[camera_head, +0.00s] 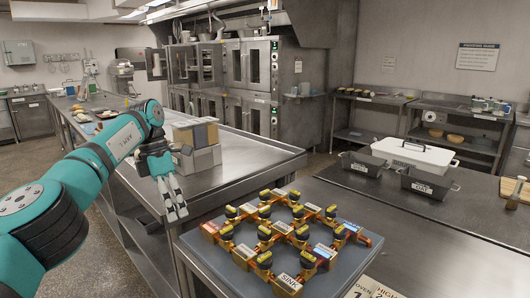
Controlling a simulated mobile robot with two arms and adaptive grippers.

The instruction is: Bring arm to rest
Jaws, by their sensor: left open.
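My left arm comes in from the left, teal and grey, and reaches toward the middle. Its gripper (173,197) hangs pointing down, open and empty, just past the left edge of the near counter. It is left of the pipe-and-valve board, and I see nothing between its fingers. My right gripper is not in view.
A grey board with brass pipes and black-yellow valves (283,236) sits on the near counter. Grey and tan boxes (197,143) stand on the steel table behind my gripper. A white lidded pan (413,155) and dark bins (430,183) stand at right. The counter between is clear.

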